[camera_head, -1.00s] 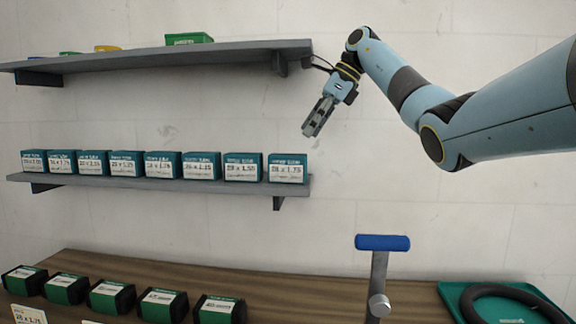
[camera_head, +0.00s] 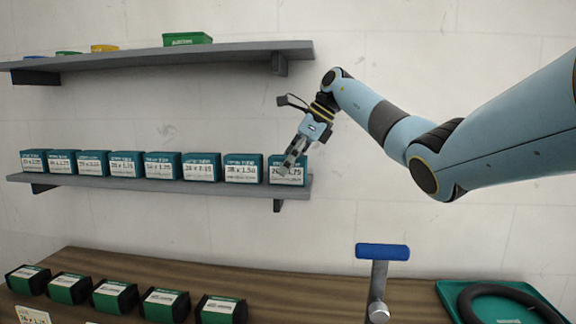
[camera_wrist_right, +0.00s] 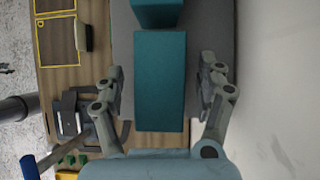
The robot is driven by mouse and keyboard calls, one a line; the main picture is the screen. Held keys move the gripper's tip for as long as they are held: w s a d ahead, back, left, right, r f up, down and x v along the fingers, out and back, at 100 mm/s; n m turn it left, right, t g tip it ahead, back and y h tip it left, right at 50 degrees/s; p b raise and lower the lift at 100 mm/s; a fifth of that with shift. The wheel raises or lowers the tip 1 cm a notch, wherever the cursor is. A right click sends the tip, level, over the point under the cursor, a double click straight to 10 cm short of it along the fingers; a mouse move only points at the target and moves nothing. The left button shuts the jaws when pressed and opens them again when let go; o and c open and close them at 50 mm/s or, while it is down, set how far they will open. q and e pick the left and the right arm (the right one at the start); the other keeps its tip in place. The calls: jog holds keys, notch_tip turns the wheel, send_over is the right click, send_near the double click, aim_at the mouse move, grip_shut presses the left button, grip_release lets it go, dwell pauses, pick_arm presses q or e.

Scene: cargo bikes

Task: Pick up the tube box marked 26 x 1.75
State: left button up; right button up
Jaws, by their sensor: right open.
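A row of several teal tube boxes with white labels stands on the grey middle shelf (camera_head: 160,186). The rightmost box (camera_head: 298,178) has a label ending in 1.75; its first digits are partly hidden and hard to read. The box to its left (camera_head: 243,169) seems to read 28 x 1.50. My right gripper (camera_head: 286,167) is in front of the rightmost box and overlaps its label. In the right wrist view, the open fingers (camera_wrist_right: 163,78) stand on either side of a teal box (camera_wrist_right: 160,95), with gaps showing on both sides. My left gripper is not in view.
An upper shelf (camera_head: 130,58) holds green and yellow bins above. Below, a wooden bench (camera_head: 290,284) bears several black-and-green boxes (camera_head: 114,296), a blue-handled post (camera_head: 382,252) and a green tray (camera_head: 448,290) with a tyre. The wall right of the shelf is clear.

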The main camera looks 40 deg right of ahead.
jog(key=shift+f, duration=0.15)
jog(key=c, duration=1.4)
